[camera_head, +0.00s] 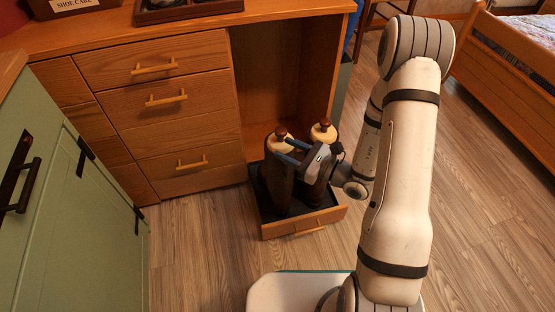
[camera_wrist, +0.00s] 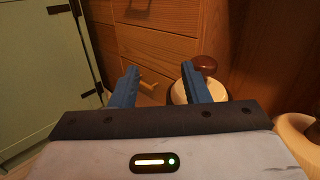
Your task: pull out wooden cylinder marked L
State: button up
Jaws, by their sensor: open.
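Two dark boots stand upright in the pulled-out drawer, each with a pale wooden cylinder topped by a brown knob. In the head view the left cylinder (camera_head: 281,132) and the right cylinder (camera_head: 323,133) show above the boot tops. No L can be read on either. My gripper (camera_head: 279,151) is open, its blue fingers at the left boot's upper part. In the wrist view my gripper (camera_wrist: 160,71) has nothing between its fingertips. One cylinder's knob (camera_wrist: 206,62) shows beside the right finger, which partly hides its pale top. Another pale round shape is cut off at the lower right.
The low drawer (camera_head: 330,217) extends from the wooden desk (camera_head: 170,45). Closed drawers with bar handles are to its left. A green cabinet (camera_head: 60,220) stands at the left, a bed (camera_head: 505,65) at the back right. Wooden floor (camera_head: 200,260) is clear in front.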

aim_at(282, 139)
jog(key=w+d+f+m+t+h, duration=0.3)
jog(key=f, duration=0.1)
jog(key=shift+m, duration=0.3)
jog(key=x, duration=0.2)
jog(key=b+x, duration=0.1)
jog(key=x, duration=0.4)
jog(key=shift+a+r+b, duration=0.2)
jog(key=shift+r+b, duration=0.1)
jog(key=shift+b, duration=0.1)
grip_shut()
